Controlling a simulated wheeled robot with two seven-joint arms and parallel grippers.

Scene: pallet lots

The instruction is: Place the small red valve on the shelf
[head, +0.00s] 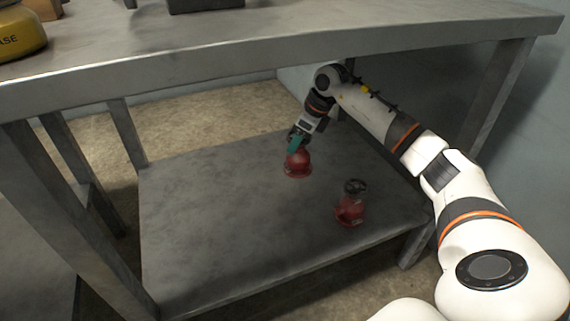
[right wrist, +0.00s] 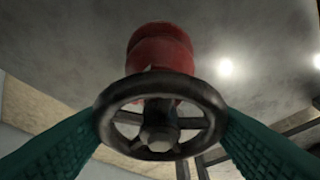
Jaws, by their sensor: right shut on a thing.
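A red valve (head: 297,164) is at the lower shelf (head: 215,225) of the metal table, under my right gripper (head: 298,142). In the right wrist view the teal fingers of the gripper (right wrist: 162,130) are shut on the rim of its black handwheel, and the valve's red body (right wrist: 160,50) extends beyond the wheel. The valve looks upright in the head view, at or just above the shelf; I cannot tell whether it touches. A second red valve (head: 350,210) with a dark handwheel stands nearer on the shelf, to the right. My left gripper is out of view.
The grey tabletop (head: 270,40) hangs over the shelf, with legs (head: 495,100) at its corners. A yellow round object (head: 18,35) and a dark box sit on top. The left and front parts of the shelf are bare.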

